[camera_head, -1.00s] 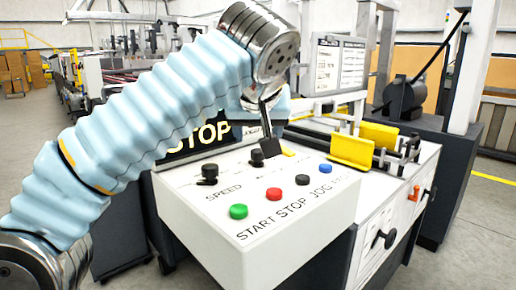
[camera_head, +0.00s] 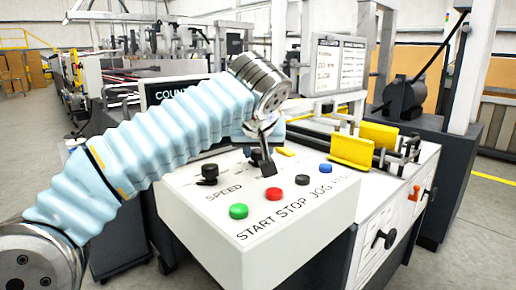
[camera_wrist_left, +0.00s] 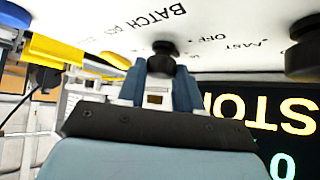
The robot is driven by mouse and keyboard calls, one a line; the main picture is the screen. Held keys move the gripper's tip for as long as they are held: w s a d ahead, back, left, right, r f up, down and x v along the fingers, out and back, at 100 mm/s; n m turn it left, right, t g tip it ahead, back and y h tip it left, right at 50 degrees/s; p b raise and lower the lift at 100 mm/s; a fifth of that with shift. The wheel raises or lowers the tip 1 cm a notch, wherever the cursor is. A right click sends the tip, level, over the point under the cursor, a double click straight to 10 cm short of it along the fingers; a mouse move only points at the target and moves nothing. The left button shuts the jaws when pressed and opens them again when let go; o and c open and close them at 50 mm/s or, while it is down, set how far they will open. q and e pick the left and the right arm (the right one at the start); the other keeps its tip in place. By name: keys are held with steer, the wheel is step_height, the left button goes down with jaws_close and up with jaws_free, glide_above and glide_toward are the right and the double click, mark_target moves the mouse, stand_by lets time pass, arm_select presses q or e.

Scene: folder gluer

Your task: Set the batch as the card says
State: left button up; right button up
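The white control panel (camera_head: 250,215) has a green button (camera_head: 238,211), a red button (camera_head: 273,194), a black button (camera_head: 302,180) and a blue button (camera_head: 325,168), plus a black SPEED knob (camera_head: 209,173). My left gripper (camera_head: 266,160) points down over the panel's back part, by the black batch knob (camera_wrist_left: 160,60). In the left wrist view my left gripper's fingers (camera_wrist_left: 160,88) stand apart, with that knob between their tips; contact cannot be told. My right gripper is out of view.
White printed sheets (camera_head: 340,65) stand behind the panel, too small to read. Yellow blocks (camera_head: 351,151) sit right of the panel. Floor at the right is clear.

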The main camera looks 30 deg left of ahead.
arm_select(q)
steer(key=c, duration=0.4)
steer(key=shift+o, duration=0.2)
steer(key=shift+m, duration=0.3)
steer(key=shift+a+m+h+b, duration=0.1)
steer(key=shift+m+h+b, duration=0.3)
steer(key=shift+m+h, duration=0.1)
steer(key=shift+m+t+h, duration=0.3)
steer(key=shift+m+h, duration=0.2)
steer(key=shift+m, duration=0.2)
steer(key=shift+a+m+h+b, duration=0.2)
steer(key=shift+m+h+b, duration=0.1)
steer(key=shift+m+h, duration=1.25)
steer(key=shift+m, duration=0.25)
